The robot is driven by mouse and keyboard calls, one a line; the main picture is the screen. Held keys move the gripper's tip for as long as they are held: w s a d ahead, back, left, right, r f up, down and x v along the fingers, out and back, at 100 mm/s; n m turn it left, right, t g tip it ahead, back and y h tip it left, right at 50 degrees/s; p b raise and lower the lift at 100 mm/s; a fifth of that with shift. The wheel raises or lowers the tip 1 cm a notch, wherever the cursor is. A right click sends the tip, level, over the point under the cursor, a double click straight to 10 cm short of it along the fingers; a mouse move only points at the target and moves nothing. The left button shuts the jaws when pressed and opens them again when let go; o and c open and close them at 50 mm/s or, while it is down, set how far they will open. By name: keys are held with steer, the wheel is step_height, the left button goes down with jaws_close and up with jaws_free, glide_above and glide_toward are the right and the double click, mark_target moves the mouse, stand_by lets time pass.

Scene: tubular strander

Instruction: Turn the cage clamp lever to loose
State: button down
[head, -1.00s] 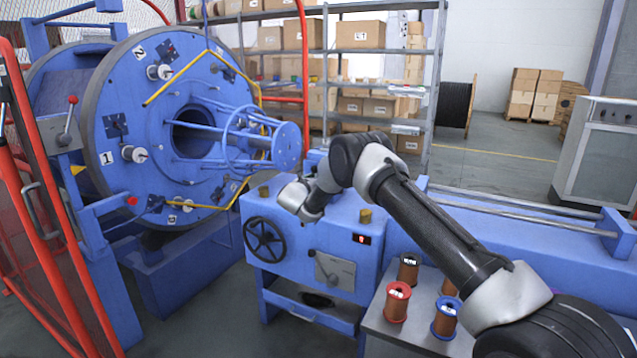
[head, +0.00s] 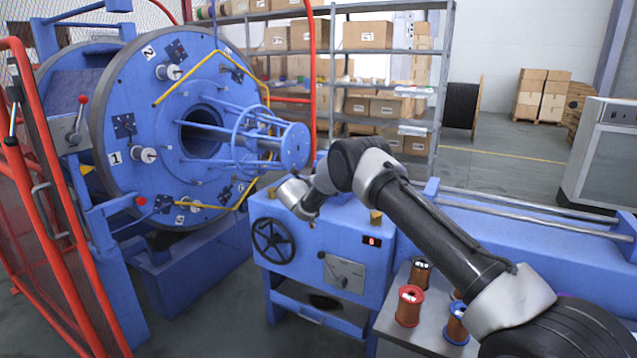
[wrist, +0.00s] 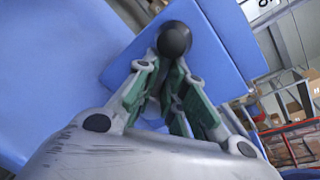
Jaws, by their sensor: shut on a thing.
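In the wrist view, my gripper (wrist: 170,85) is shut on a lever with a black ball knob (wrist: 174,39). The knob stands just beyond the fingertips, in front of a blue block (wrist: 215,45). The lever's shaft is mostly hidden between the green-padded fingers. No marking for loose or tight shows, so I cannot tell the lever's setting. In the head view, my wrist (head: 297,197) is over the blue machine housing (head: 315,235), and the fingers and held lever are hidden. The big blue cage disc (head: 110,95) stands at the left.
A red-knobbed lever (head: 78,120) stands left of the disc, by the red guard fence (head: 35,150). A handwheel (head: 273,240) and switch panel (head: 343,273) are on the housing's front. Wire spools (head: 409,306) stand on a table beneath my arm.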

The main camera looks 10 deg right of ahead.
steer(key=shift+w+a+r, duration=0.15)
steer(key=shift+a+r, duration=0.05)
steer(key=shift+r, duration=0.25)
steer(key=c, duration=1.5)
jaws_free()
steer(key=v, duration=1.2)
steer(key=shift+f, duration=0.3)
